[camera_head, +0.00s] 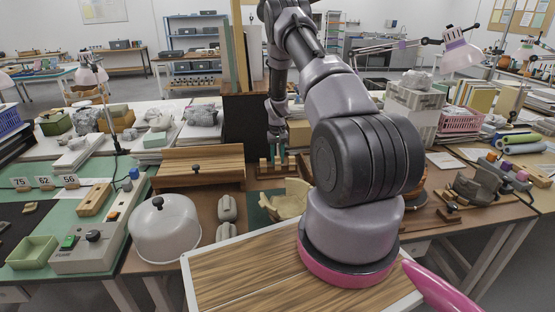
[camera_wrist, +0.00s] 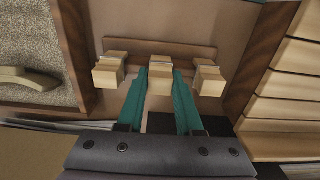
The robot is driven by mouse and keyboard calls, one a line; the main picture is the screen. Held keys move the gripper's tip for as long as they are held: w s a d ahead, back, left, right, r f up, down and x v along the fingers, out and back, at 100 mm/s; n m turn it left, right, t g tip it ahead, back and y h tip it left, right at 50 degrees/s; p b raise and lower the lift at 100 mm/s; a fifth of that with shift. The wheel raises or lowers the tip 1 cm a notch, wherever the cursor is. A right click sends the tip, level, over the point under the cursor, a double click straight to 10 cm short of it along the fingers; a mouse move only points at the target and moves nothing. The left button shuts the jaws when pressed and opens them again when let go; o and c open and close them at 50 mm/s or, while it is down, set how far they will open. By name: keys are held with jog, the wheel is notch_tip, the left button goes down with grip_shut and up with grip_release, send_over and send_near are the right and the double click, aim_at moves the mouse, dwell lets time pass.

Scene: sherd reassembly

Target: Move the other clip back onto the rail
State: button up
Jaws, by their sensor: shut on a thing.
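A brown wooden rail (camera_wrist: 190,48) lies across the middle of the wrist view, with three pale wooden clips beside it in a row. The left clip (camera_wrist: 107,74) and the right clip (camera_wrist: 207,82) stand free of my fingers. My gripper (camera_wrist: 161,85) has its teal fingers on either side of the middle clip (camera_wrist: 160,76) and is shut on it. Whether this clip is seated on the rail or lifted off it, I cannot tell. In the head view my gripper (camera_head: 277,150) points down over the small clip row, which is partly hidden by the fingers.
A cream pottery vessel (camera_head: 290,200) stands in front of the rail. A wooden box (camera_head: 200,165) is to the left, near a white dome (camera_head: 165,230). In the wrist view a sand tray (camera_wrist: 38,45) lies left and a slatted wooden thing (camera_wrist: 285,90) right.

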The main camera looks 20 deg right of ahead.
jog(key=shift+f, duration=0.3)
dwell(0.8)
jog(key=o, duration=0.9)
notch_tip(320, 180, up, 11)
jog(key=shift+f, duration=0.1)
